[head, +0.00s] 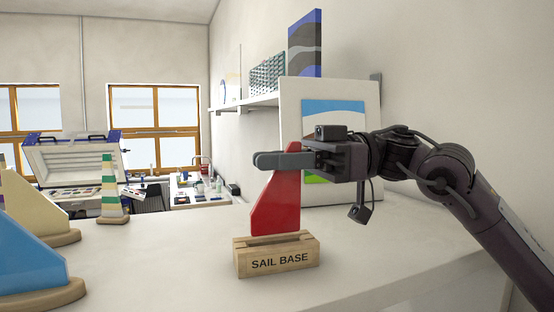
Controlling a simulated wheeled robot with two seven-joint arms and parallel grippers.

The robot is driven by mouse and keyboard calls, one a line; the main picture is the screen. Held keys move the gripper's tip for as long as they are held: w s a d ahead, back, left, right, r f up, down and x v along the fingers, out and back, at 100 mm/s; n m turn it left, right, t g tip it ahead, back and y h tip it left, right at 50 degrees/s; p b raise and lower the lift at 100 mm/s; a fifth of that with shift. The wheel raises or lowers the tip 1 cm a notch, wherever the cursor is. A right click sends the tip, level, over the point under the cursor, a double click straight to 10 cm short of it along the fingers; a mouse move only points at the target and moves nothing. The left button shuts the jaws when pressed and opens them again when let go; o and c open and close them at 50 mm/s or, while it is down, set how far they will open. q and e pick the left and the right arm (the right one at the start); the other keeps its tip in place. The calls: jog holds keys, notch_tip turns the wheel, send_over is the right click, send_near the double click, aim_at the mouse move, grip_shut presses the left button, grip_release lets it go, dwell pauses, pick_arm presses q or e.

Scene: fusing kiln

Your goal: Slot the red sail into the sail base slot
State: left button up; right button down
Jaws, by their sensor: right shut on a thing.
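The red sail (277,205) stands upright above the wooden sail base (279,262) on the white counter. My right gripper (284,160) comes in from the right and is shut on the sail's upper end. The base has "SAIL BASE" on its front and a long dark slot (279,240) in its top. The sail's lower edge shows just above or behind the slot, which looks uncovered in front of it. I cannot tell whether the edge touches the base. My left gripper is not in view.
Cream (34,205) and blue (28,258) sails on wooden bases stand at the left, with a striped piece (110,190) behind. A framed picture (370,100) leans on the wall behind my gripper. The counter between the left sails and sail base is clear.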

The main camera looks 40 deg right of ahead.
aim_at(300, 187)
jog(key=shift+f+b, duration=1.6)
jog(key=shift+f, duration=0.2)
jog(key=c, duration=1.4)
grip_release()
jog(key=shift+c, duration=0.2)
jog(key=shift+s+d+f+b, duration=0.1)
jog(key=shift+d+f+b, duration=0.05)
jog(key=shift+d+b, duration=0.25)
jog(key=b+v, duration=0.3)
jog(key=v, duration=0.3)
jog(key=shift+s+d, duration=0.1)
jog(key=shift+d, duration=0.1)
jog(key=shift+s+d, duration=0.1)
jog(key=shift+d, duration=0.15)
